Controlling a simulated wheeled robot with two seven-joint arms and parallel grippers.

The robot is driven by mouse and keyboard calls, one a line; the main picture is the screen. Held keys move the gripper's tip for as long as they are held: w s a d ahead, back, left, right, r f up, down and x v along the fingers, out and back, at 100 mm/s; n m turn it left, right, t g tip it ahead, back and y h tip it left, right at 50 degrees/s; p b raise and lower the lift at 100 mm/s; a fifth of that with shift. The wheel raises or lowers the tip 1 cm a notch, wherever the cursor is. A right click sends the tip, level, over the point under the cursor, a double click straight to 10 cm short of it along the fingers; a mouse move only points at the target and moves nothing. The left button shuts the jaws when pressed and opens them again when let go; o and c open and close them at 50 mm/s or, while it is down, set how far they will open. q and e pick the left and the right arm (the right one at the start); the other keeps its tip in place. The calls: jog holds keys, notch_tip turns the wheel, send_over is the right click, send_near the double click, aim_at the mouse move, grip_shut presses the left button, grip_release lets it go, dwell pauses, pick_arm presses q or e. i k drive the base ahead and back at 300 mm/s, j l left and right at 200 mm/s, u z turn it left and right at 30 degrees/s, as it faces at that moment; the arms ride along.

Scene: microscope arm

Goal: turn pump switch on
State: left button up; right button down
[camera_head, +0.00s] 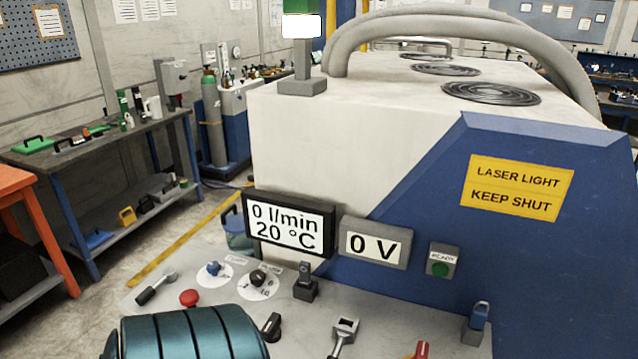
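A pale control panel (235,295) spans the lower middle. On it are a black-handled lever (157,287), a red button (189,298), a blue knob (213,268) and a black knob (258,278) on white round dials. Right of these stands a dark toggle-like switch (305,283) on a block, with a small tag behind it. Labels are too small to read, so I cannot tell which control is the pump switch. A display (288,225) reads 0 l/min and 20 °C. Another (375,245) reads 0 V. Neither gripper is in view.
A ribbed teal cylinder (190,335) fills the bottom left and hides the panel's front. A metal-ended lever (343,335), a red handle (421,350) and a blue padlock-like part (478,318) stand nearby. A green READY button (441,264) is on the large blue-and-white machine.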

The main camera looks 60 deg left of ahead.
aim_at(270, 332)
jog(key=u, duration=2.3)
jog(key=k+j, duration=0.05)
